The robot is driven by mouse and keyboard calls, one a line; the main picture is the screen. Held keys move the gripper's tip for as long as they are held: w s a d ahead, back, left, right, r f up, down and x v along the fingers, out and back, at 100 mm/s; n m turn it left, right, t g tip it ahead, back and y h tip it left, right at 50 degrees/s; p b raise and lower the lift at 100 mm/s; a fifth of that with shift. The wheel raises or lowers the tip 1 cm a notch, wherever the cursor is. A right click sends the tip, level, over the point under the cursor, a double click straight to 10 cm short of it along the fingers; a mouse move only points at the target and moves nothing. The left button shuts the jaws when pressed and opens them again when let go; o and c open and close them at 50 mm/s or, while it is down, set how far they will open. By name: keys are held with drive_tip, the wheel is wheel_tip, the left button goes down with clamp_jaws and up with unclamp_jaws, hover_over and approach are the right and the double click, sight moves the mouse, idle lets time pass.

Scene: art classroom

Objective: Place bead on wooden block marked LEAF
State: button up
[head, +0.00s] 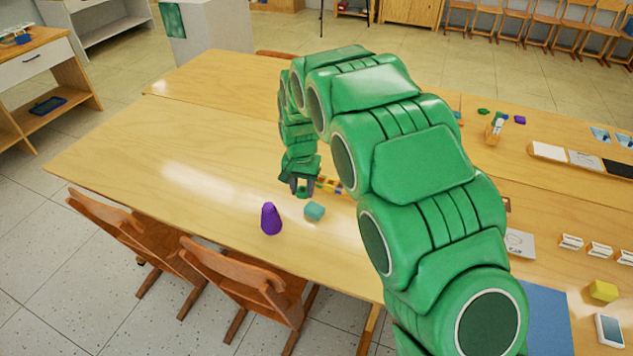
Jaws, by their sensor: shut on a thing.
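My gripper (302,190) is above the near middle of the wooden table, shut on a small green piece that looks like the bead (302,195). The bead is tiny and partly hidden between the fingers. A teal block (314,211) lies on the table just below and right of my gripper in the picture. Several small pieces with white faces (571,242) stand at the right. Their marks are too small to read, so I cannot tell which one, if any, says LEAF.
A purple cone-like piece (271,219) stands left of the teal block. A yellow block (603,291) and a blue sheet (548,318) are at lower right. The table's left part is clear.

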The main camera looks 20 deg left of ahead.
drive_tip(key=shift+s+d, duration=0.1)
drive_tip(key=w+d+r, duration=0.1)
drive_tip(key=w+d, duration=0.7)
drive_tip(key=d, duration=0.5)
drive_tip(key=w+d+r+m, duration=0.1)
drive_tip(key=w+d, duration=0.1)
drive_tip(key=d, duration=1.2)
drive_tip(key=w+d+r, duration=0.1)
drive_tip(key=w+d, duration=0.1)
drive_tip(key=d, duration=1.1)
drive_tip(key=w+d+r+m, duration=0.1)
drive_tip(key=w+d+r, duration=0.1)
drive_tip(key=d, duration=1.2)
drive_tip(key=w+f, duration=0.2)
drive_tip(key=w, duration=0.2)
drive_tip(key=w+f, duration=0.3)
drive_tip(key=w, duration=0.1)
drive_tip(key=w+d+f, duration=0.1)
drive_tip(key=w+f, duration=0.2)
drive_tip(key=w, duration=0.1)
drive_tip(key=shift+w+d+f, duration=0.1)
drive_tip(key=shift+w+f, duration=0.15)
drive_tip(key=shift+w, duration=0.05)
drive_tip(key=shift+w+d+f, duration=0.1)
drive_tip(key=shift+w+f, duration=0.35)
drive_tip(key=shift+f, duration=0.1)
drive_tip(key=shift+w, duration=0.1)
